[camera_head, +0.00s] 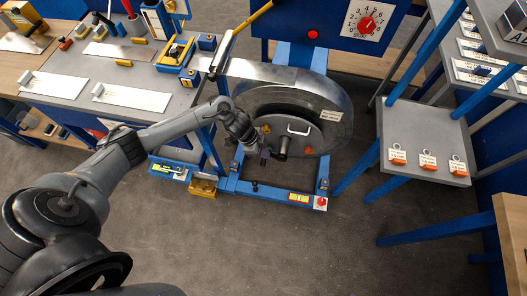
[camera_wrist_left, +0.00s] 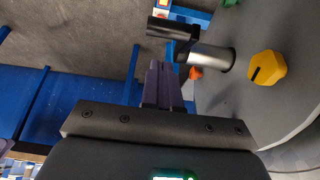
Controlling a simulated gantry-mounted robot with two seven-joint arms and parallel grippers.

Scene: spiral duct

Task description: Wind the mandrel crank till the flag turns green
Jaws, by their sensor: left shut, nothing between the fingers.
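The mandrel is a large grey drum (camera_head: 318,138) on a blue floor stand, with a metal strip running to it from the bench. A silver shaft (camera_head: 283,147) sticks out of its face and shows in the left wrist view (camera_wrist_left: 212,58). A black cylindrical crank grip (camera_wrist_left: 172,27) joins the shaft by a dark arm. My left gripper (camera_head: 262,150) is at the drum's front, just left of the shaft. Its purple fingers (camera_wrist_left: 163,82) are shut and empty, pointing toward the crank but apart from the grip. I cannot make out a flag for certain. My right gripper is not in view.
The drum face has a yellow knob (camera_wrist_left: 267,68) and an orange one (camera_wrist_left: 196,73). The stand's base carries a yellow-green label (camera_head: 299,197) and a red knob (camera_head: 320,202). A dial (camera_head: 367,20) hangs behind. Open floor (camera_head: 300,250) lies in front.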

